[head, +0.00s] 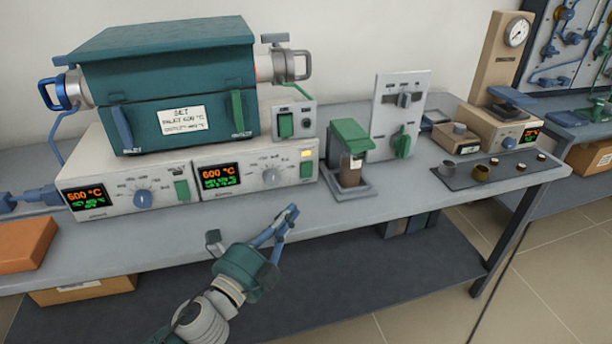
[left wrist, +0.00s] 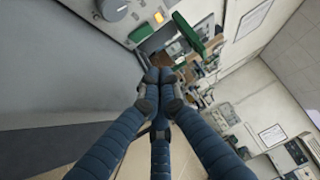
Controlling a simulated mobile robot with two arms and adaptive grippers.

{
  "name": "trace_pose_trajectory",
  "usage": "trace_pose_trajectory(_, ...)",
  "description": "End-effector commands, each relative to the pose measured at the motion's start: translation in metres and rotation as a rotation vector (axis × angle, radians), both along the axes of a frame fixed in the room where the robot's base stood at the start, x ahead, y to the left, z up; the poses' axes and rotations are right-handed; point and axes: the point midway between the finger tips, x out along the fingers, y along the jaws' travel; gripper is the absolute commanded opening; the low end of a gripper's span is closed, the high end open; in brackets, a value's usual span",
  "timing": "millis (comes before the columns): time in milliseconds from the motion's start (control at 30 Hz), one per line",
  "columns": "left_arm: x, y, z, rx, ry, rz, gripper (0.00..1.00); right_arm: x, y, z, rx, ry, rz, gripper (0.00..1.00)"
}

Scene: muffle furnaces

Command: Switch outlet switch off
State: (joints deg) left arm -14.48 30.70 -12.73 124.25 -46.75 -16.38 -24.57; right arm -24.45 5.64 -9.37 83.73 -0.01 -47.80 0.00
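Two furnace controllers stand side by side in the head view. The left one (head: 115,205) reads 600 °C and has a blue knob and a green switch (head: 182,190). The right one (head: 240,197) also reads 600 °C, with a grey knob (head: 270,176), a lit yellow lamp (head: 307,154) and a green switch (head: 306,169). In the left wrist view that switch (left wrist: 140,34) is at the top. Which controller is the outlet one is not readable. My left gripper (head: 292,210) is shut and empty, in front of and below the right controller, apart from it. It shows in the left wrist view (left wrist: 160,78).
The teal furnace (head: 180,75) sits on the controllers. A green-topped stand (head: 350,135) is to the right.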

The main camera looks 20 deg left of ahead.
Motion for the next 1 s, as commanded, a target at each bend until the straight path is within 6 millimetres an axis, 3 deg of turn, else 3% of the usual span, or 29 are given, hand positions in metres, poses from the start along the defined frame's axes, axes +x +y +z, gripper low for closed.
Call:
trace_pose_trajectory(167, 0.024, -0.005, 0.006, 0.001, -0.004, -0.001, 0.00, -0.008, -0.001, -0.008, -0.001, 0.009, 0.001, 0.40)
trace_pose_trajectory(533, 0.099, -0.020, 0.012, 0.000, -0.004, 0.000, 0.00, -0.021, -0.003, -0.023, -0.002, 0.018, 0.004, 0.40)
trace_pose_trajectory(600, 0.108, -0.010, 0.011, 0.004, -0.002, 0.002, 0.00, -0.021, -0.003, -0.024, -0.002, 0.018, 0.004, 0.40)
trace_pose_trajectory(800, 0.124, 0.001, 0.013, 0.001, 0.000, 0.000, 0.00, -0.021, -0.003, -0.024, -0.002, 0.018, 0.004, 0.40)
trace_pose_trajectory(1000, 0.127, 0.004, 0.013, 0.000, 0.001, 0.000, 0.00, -0.021, -0.003, -0.024, -0.002, 0.018, 0.004, 0.40)
